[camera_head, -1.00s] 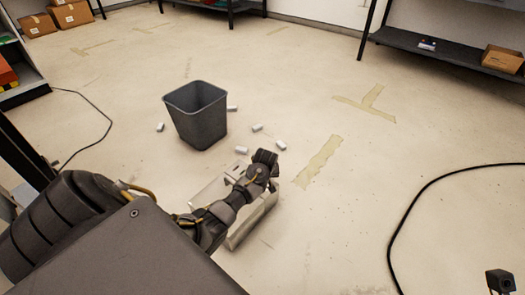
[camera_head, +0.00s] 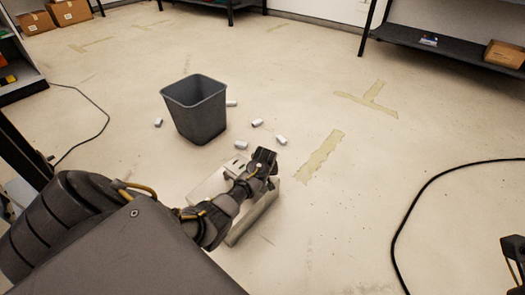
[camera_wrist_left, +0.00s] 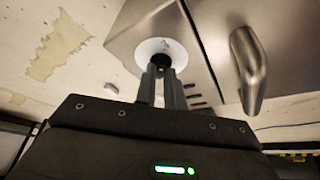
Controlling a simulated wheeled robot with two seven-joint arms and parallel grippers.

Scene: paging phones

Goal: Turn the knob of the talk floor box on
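The talk floor box (camera_head: 240,232) is a pale metal box on the floor, partly hidden by my left arm in the head view. Its side also fills the upper part of the left wrist view (camera_wrist_left: 135,30). There, a small dark knob (camera_wrist_left: 161,59) sits at the middle of a round white disc (camera_wrist_left: 152,50). My left gripper (camera_wrist_left: 161,70) has its two fingers close together at the knob, one on each side, and looks shut on it. In the head view the left gripper (camera_head: 264,160) is over the box. Part of my right arm (camera_head: 514,256) shows at the lower right; its finger state is unclear.
A metal handle (camera_wrist_left: 248,70) sticks out right of the knob. A grey bin (camera_head: 197,110) stands behind the box, with several small white cylinders (camera_head: 281,140) around it. A black cable (camera_head: 418,195) curves across the floor at right. Shelves (camera_head: 440,45) stand at the back.

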